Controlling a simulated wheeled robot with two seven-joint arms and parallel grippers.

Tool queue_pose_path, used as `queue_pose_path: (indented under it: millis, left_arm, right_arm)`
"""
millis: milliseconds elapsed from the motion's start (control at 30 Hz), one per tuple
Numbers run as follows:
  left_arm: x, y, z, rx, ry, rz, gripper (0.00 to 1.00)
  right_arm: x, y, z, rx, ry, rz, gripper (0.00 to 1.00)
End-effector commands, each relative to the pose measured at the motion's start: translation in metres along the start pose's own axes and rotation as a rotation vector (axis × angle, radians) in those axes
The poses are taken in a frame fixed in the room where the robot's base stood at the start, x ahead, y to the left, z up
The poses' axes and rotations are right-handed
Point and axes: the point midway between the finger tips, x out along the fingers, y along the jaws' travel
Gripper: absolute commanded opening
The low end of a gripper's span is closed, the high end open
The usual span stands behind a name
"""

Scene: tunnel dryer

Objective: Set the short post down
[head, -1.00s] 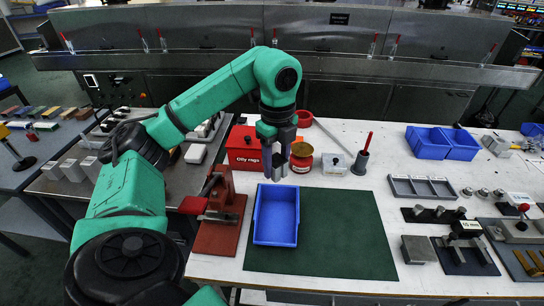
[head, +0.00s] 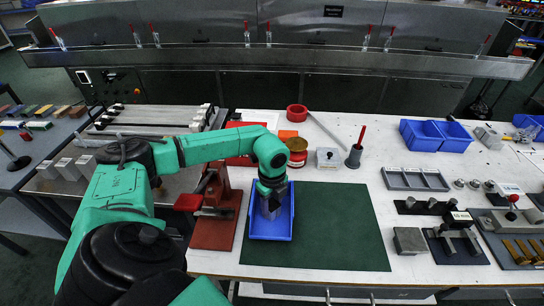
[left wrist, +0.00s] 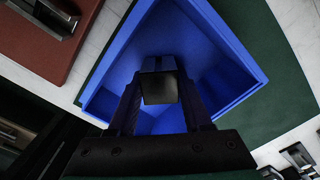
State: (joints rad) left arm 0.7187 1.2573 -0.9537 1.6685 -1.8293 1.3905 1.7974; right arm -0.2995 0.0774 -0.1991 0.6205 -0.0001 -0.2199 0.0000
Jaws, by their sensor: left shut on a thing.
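The short post (left wrist: 159,87) shows in the left wrist view as a dark block with a square end, between the fingers of my left gripper (head: 270,205). The gripper is shut on it and points down over the blue tray (head: 270,236). In the head view the gripper covers most of the post. The tray also fills the middle of the left wrist view (left wrist: 112,72). I cannot tell whether the post touches the tray floor. My right gripper is not in view.
The tray lies on the left of a green mat (head: 340,235), whose right part is bare. A red-brown fixture with a lever (head: 214,222) stands close left of the tray. Behind are an orange-red jar (head: 297,150), a white-grey box (head: 329,158) and a grey holder (head: 355,157).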

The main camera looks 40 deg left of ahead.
Motion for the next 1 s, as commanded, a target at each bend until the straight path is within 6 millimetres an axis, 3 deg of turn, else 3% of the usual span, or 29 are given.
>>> queue_pose_path:
  millis: [67,100,167,200,567,667,1000]
  left_arm:
    - [0.003,0.0,0.0,0.0,0.0,0.0,0.0]
    - [0.004,0.0,0.0,0.0,0.0,0.0,0.53]
    - [0.003,0.0,0.0,0.0,0.0,0.0,0.76]
    - [0.002,0.0,0.0,0.0,0.0,0.0,0.79]
    - [-0.005,-0.001,0.0,0.0,-0.001,-0.002,0.79]
    - [-0.021,-0.001,0.0,0.001,-0.001,-0.005,0.79]
    - [-0.107,-0.001,0.0,0.001,0.0,-0.004,0.79]
  right_arm:
    - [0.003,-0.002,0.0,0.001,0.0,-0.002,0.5]
    - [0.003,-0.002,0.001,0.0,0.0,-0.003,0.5]
    - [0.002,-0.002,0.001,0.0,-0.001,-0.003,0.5]
    - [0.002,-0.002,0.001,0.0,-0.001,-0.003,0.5]
    - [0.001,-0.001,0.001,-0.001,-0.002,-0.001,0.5]
    - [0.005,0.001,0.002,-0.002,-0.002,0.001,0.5]
    - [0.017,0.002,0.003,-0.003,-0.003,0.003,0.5]
